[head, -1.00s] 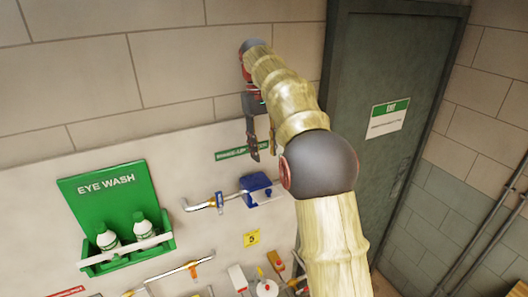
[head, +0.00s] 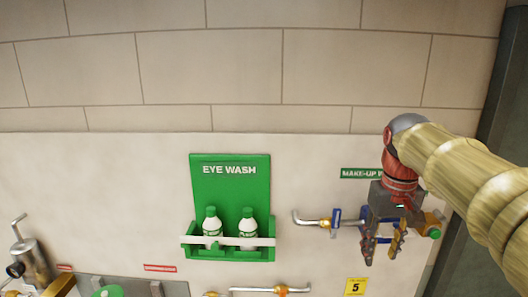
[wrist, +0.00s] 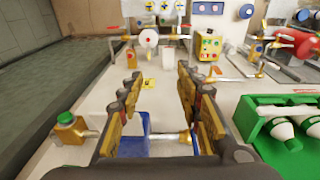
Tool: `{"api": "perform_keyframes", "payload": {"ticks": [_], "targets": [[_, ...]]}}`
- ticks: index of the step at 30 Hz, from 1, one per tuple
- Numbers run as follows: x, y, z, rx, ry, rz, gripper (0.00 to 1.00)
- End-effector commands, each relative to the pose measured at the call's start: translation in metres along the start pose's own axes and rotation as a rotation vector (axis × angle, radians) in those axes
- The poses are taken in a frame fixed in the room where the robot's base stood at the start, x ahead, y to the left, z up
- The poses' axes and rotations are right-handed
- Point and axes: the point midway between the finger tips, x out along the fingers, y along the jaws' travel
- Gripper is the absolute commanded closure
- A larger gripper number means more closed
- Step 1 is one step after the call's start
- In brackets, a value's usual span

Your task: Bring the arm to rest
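My arm reaches in from the right of the head view, and my pale, banded arm link covers part of the wall and the dark door edge. My gripper (head: 381,256) hangs fingers down in front of the make-up water sign and the blue box on the pipe. In the wrist view my gripper (wrist: 157,64) is open, its two fingers well apart with nothing held between them. The blue box (wrist: 133,125) shows below and between the fingers; I cannot tell how near they are to it.
The green eye wash station (head: 228,185) with two bottles is on the wall left of my gripper. A pipe with a blue-handled valve (head: 336,222) lies between them. A yellow fitting with a green cap (wrist: 68,128) is left in the wrist view. The upper wall is clear.

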Motion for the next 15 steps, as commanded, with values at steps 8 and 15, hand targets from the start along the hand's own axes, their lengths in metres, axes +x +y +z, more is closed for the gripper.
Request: {"api": "perform_keyframes", "payload": {"ticks": [8,15], "targets": [[0.101,-0.036,0.086,-0.006,0.146,-0.004,0.65],[0.197,-0.060,0.157,-0.007,0.269,-0.017,0.65]]}}
